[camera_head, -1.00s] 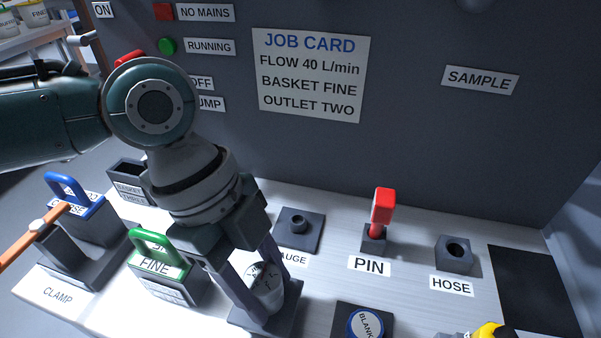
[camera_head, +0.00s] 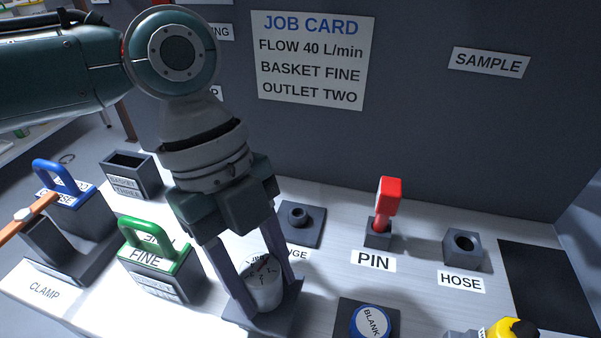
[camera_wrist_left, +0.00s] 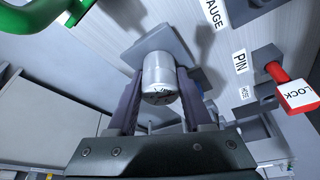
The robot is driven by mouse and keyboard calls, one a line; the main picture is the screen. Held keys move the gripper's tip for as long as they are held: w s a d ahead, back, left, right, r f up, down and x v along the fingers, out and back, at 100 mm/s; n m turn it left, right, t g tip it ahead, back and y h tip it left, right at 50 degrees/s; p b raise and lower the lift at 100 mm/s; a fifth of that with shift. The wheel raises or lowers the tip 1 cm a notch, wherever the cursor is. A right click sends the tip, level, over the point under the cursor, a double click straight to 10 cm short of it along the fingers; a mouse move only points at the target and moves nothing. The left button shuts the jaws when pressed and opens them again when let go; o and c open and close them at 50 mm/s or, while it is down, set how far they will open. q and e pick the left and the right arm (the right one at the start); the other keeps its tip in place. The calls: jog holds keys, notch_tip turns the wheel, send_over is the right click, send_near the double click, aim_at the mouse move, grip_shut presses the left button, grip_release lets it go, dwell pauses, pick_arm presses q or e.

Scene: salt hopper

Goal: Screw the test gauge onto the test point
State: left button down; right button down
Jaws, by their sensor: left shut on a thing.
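The test gauge (camera_head: 262,286) is a short white cylinder with a dial on its top face. My left gripper (camera_head: 264,294) points down and is shut on its sides. The gauge stands upright over a dark square pad (camera_head: 290,302); I cannot tell whether it touches the pad. In the left wrist view the gauge (camera_wrist_left: 160,78) sits between both fingers (camera_wrist_left: 160,100), with the pad (camera_wrist_left: 165,42) beyond it. Behind it, a dark plate with a short round stub (camera_head: 297,215) has the partly hidden GAUGE label in front. My right gripper is not in view.
Right of the stub are the red-handled pin (camera_head: 388,205) and the hose block (camera_head: 463,248). A blue-rimmed BLANK cap (camera_head: 370,320) lies in front. The green-handled FINE basket (camera_head: 160,262) and the clamp with an orange lever (camera_head: 30,218) are left. A dark wall stands behind.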

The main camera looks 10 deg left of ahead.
pick_arm(q)
jog(key=shift+a+f, duration=0.1)
jog(key=shift+f, duration=0.05)
jog(key=shift+f+m+b, duration=0.15)
jog(key=shift+m+b, duration=0.25)
jog(key=shift+b, duration=0.1)
jog(key=m+b, duration=0.1)
jog(key=m, duration=0.1)
jog(key=shift+m+g+y+b, duration=0.3)
jog(key=shift+g+y+b, duration=0.05)
jog(key=shift+g+y, duration=0.05)
jog(key=shift+m, duration=0.3)
jog(key=shift+m+y+b, duration=0.3)
jog(key=shift+m+b, duration=0.4)
jog(key=shift+b, duration=0.05)
jog(key=shift+m+g+b, duration=0.3)
jog(key=shift+m+b, duration=0.1)
jog(key=shift+m, duration=0.4)
jog(key=shift+m+y, duration=0.4)
jog(key=shift+m, duration=0.1)
